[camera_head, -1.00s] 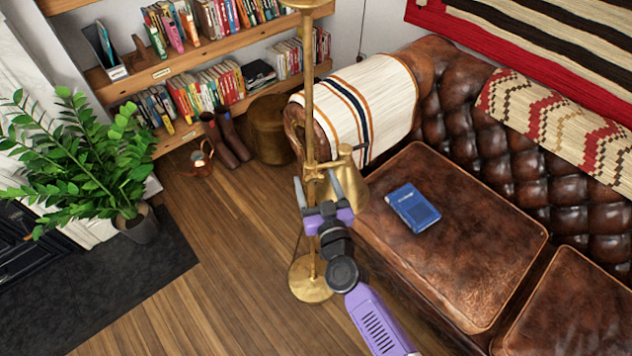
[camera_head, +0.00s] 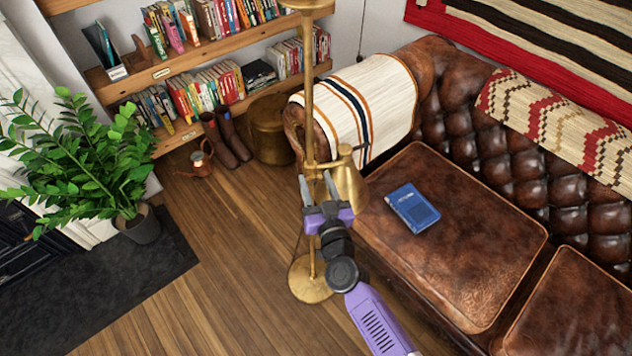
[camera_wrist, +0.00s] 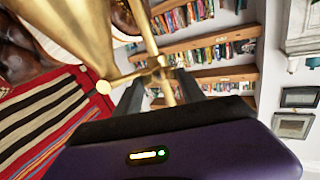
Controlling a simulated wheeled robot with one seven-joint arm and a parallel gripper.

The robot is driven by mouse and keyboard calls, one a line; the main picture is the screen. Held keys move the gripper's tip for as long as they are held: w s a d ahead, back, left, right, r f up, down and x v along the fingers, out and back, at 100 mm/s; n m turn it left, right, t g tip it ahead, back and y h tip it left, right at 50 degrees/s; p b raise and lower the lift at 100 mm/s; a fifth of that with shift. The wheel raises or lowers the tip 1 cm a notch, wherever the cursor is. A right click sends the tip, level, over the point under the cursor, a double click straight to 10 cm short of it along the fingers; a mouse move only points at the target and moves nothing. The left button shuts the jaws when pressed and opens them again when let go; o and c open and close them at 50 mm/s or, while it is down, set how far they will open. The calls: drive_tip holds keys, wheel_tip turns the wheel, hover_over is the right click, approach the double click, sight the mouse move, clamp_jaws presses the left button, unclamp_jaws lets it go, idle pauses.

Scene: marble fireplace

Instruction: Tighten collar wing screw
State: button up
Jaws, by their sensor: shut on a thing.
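A brass floor lamp has an upright pole (camera_head: 309,110), a round base (camera_head: 312,282) and a tilted cone shade (camera_head: 349,188). A small collar joins the shade's arm to the pole; it shows in the wrist view (camera_wrist: 157,63). My gripper (camera_head: 318,183) is at the pole just below the collar, left of the shade. Its dark fingers also show in the wrist view (camera_wrist: 161,93), one on each side of the brass below the collar. The jaws are shut on the wing screw, which is too small and too covered to make out clearly.
The brown leather sofa (camera_head: 440,240) with a blue book (camera_head: 412,208) stands right of the lamp. A potted plant (camera_head: 140,222) is at the left. Bookshelves (camera_head: 160,75), boots (camera_head: 228,140) and a copper watering can (camera_head: 198,165) are behind. Wooden floor lies open left of the lamp.

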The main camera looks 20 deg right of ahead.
drive_tip(key=m, duration=0.4)
drive_tip(key=shift+d+f, duration=0.1)
drive_tip(key=shift+d, duration=0.05)
drive_tip(key=m, duration=0.4)
drive_tip(key=shift+d+f+m, duration=0.1)
drive_tip(key=shift+f+m, duration=0.05)
drive_tip(key=shift+m, duration=0.15)
drive_tip(key=m, duration=0.1)
drive_tip(key=m+b, duration=0.1)
drive_tip(key=m, duration=0.1)
drive_tip(key=shift+s+d+f+m, duration=0.1)
drive_tip(key=shift+d+m, duration=0.05)
drive_tip(key=shift+m, duration=0.15)
drive_tip(key=m+b, duration=0.1)
drive_tip(key=m, duration=0.3)
drive_tip(key=shift+f, duration=0.2)
drive_tip(key=shift+m, duration=0.4)
drive_tip(key=o, duration=1.4)
drive_tip(key=shift+c, duration=0.2)
